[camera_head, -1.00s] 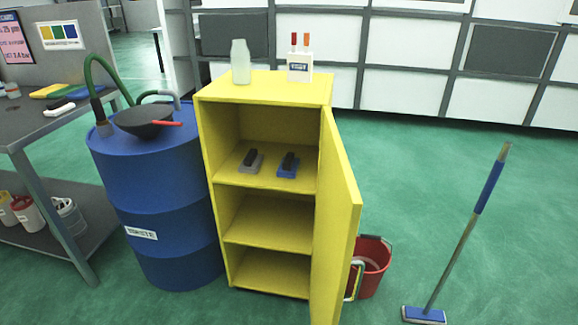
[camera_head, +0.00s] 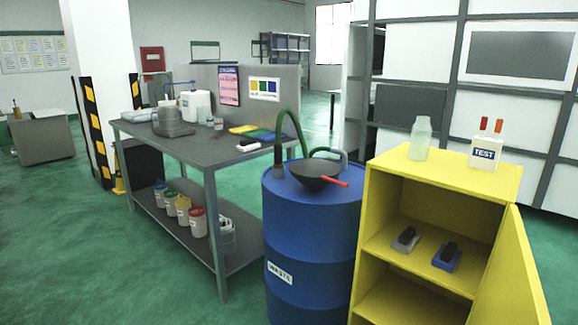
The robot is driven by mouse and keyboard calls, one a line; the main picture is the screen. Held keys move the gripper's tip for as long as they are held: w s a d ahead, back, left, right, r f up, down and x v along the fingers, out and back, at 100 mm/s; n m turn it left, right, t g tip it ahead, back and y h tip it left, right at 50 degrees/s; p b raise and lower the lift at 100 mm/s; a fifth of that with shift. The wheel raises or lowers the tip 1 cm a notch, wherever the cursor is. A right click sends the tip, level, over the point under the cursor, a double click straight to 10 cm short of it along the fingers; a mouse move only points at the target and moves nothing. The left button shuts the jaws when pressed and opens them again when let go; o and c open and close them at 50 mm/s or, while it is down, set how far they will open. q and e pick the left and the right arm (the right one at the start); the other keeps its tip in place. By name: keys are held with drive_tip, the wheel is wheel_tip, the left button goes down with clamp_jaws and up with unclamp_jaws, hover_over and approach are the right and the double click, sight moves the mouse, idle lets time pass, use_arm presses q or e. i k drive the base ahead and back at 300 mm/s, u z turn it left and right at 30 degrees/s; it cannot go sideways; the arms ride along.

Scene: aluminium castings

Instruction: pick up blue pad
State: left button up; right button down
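A blue pad (camera_head: 447,257) with a dark handle on top lies on the upper inside shelf of the open yellow cabinet (camera_head: 392,205), at the right of the head view. A grey pad (camera_head: 405,239) with a similar dark handle lies to its left on the same shelf, apart from it. On the grey workbench (camera_head: 195,146) lie several coloured flat items, among them a blue one (camera_head: 262,136), with a small white-and-dark block (camera_head: 248,146) nearby. Neither of my grippers shows in the head view.
The cabinet door (camera_head: 515,270) stands open at the right. A blue waste drum (camera_head: 308,225) with a black funnel (camera_head: 316,175) stands between bench and cabinet. A bottle (camera_head: 420,138) and a TEST box (camera_head: 484,152) stand on the cabinet. Green floor (camera_head: 120,260) is clear at the left.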

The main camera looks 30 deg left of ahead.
sight(446, 259)
drive_tip(key=k, duration=0.15)
drive_tip(key=u, duration=0.95)
drive_tip(key=i, duration=1.45)
drive_tip(key=z, duration=0.35)
